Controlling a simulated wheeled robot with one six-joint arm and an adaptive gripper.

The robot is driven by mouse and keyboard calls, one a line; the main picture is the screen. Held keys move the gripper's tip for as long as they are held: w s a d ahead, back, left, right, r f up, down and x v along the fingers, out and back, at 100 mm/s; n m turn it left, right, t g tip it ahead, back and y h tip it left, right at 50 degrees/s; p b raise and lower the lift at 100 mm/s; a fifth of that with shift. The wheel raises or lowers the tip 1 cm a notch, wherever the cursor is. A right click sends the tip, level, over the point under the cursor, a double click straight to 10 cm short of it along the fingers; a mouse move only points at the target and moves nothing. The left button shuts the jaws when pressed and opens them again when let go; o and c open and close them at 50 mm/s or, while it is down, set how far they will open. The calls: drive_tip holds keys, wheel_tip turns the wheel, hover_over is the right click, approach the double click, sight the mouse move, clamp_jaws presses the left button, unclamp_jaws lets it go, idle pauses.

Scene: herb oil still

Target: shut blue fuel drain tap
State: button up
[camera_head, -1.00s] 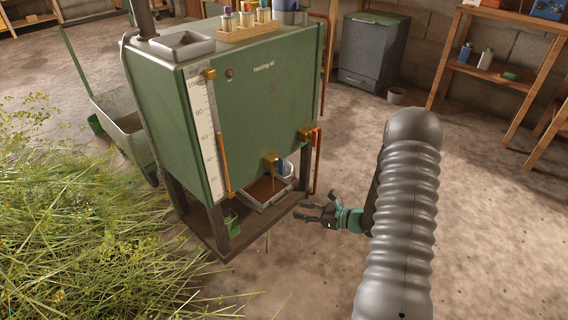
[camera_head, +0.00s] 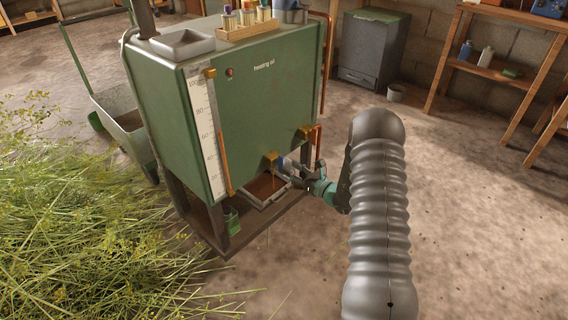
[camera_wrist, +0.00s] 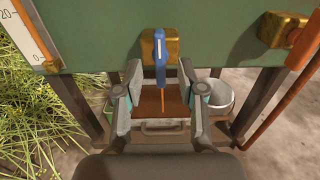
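The drain tap has a brass body (camera_head: 271,162) low on the front of the green heating oil tank (camera_head: 250,105). Its blue lever (camera_wrist: 160,52) hangs downward in the wrist view, and a thin orange-brown stream (camera_wrist: 162,97) falls below it into a tray (camera_head: 262,206) of brown liquid. My gripper (camera_wrist: 160,76) is open, with a finger on each side of the lever's lower end in the picture. I cannot tell whether the lever is between the fingertips or just beyond them. In the head view my gripper (camera_head: 287,170) is beside the tap and partly hides the lever.
A second brass fitting (camera_wrist: 283,29) with a copper pipe (camera_wrist: 292,95) is to the right. The tank's dark legs (camera_wrist: 264,98) flank the tray. A grey bucket (camera_wrist: 216,97) stands behind at the right.

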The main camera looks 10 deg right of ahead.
sight(284, 163)
drive_tip(key=shift+x, duration=2.25)
clamp_jaws()
